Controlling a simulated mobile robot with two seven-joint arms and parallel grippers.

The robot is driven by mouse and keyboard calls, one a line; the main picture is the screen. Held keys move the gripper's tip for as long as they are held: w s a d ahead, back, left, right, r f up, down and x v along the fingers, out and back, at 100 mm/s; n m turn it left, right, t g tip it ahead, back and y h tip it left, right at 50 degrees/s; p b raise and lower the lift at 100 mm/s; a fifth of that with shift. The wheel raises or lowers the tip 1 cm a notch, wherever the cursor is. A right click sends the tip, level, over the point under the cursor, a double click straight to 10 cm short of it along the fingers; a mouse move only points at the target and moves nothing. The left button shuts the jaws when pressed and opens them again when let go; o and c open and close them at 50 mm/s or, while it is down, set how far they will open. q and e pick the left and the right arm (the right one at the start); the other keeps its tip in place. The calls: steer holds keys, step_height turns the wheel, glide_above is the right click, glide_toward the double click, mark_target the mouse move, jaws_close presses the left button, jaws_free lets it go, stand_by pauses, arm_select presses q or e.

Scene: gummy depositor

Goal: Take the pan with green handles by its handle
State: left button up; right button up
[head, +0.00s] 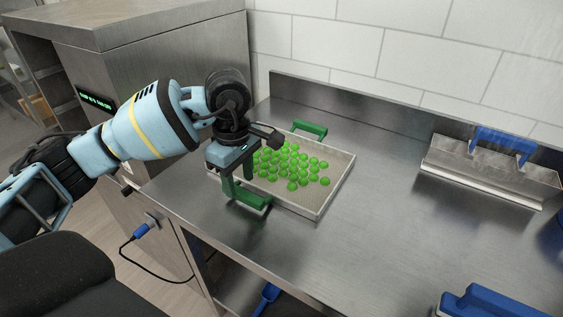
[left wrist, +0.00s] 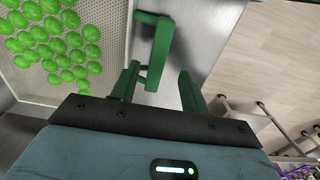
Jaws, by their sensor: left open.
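The pan with green handles (head: 338,186) lies on the steel counter and holds several green gummies (head: 290,166). Its far handle (head: 309,129) is free. Its near handle (head: 256,201) is beneath my left gripper (head: 238,184). In the left wrist view, my left gripper (left wrist: 159,72) is open, with green fingers apart. The near handle's bar (left wrist: 160,48) shows between the fingertips, and no clear contact shows. The pan's perforated bottom (left wrist: 110,22) is on the left there. My right gripper is out of view.
A steel holder with a blue handle (head: 500,142) stands at the right by the wall. Another blue-handled item (head: 490,303) is at the front right. A steel cabinet (head: 190,60) stands behind my left arm. The counter right of the pan (head: 390,210) is clear.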

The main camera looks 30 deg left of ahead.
mark_target(243, 192)
arm_select(q)
steer(key=shift+w+f, duration=0.2)
steer(key=shift+f, duration=2.4)
steer(key=shift+d, duration=0.1)
steer(key=shift+c, duration=0.3)
steer(key=shift+r, duration=0.1)
jaws_close()
